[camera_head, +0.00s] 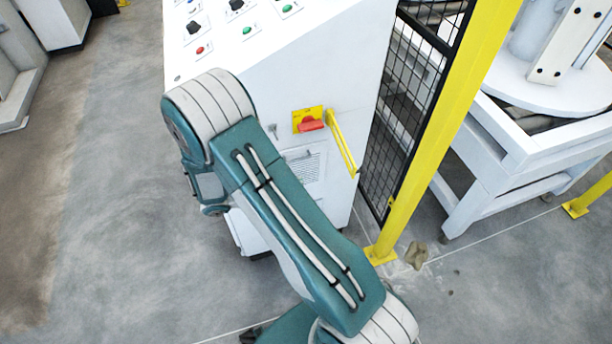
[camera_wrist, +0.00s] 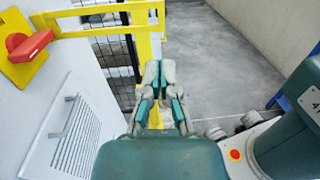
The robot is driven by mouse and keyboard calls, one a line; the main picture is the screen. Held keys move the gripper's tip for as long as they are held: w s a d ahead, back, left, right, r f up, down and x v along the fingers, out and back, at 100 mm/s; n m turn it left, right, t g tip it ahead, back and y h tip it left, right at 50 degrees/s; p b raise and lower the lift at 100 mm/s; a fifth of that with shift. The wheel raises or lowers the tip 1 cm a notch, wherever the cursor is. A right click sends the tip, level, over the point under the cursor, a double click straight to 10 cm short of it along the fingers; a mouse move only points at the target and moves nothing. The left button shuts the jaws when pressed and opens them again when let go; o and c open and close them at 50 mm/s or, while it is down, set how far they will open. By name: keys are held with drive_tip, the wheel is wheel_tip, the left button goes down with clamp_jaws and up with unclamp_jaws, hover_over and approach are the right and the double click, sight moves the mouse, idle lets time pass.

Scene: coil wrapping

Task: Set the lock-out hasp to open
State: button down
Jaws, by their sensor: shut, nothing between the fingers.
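The lock-out hasp (camera_head: 342,143) is a narrow yellow loop on the white cabinet's front, slanting down to the right beside the switch. In the wrist view the hasp (camera_wrist: 100,33) shows as yellow bars running from the switch plate rightward across the top. The red rotary switch handle (camera_head: 311,125) sits on a yellow plate (camera_head: 299,115); the handle also shows in the wrist view (camera_wrist: 30,46). My gripper (camera_wrist: 159,70) is shut and empty, its fingertips just below the hasp's right end in the picture. Contact cannot be told. In the head view my gripper is hidden.
The white cabinet (camera_head: 280,75) has buttons and knobs on its sloped top and a louvred vent (camera_wrist: 75,130) below the switch. A yellow post (camera_head: 440,130) and black mesh fence (camera_head: 400,110) stand to its right. Grey floor (camera_head: 110,220) is clear at left.

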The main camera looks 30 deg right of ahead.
sight(352, 172)
drive_tip(key=x, duration=1.2)
drive_tip(key=shift+s+d, duration=0.15)
drive_tip(key=shift+d, duration=0.15)
drive_tip(key=shift+a, duration=0.25)
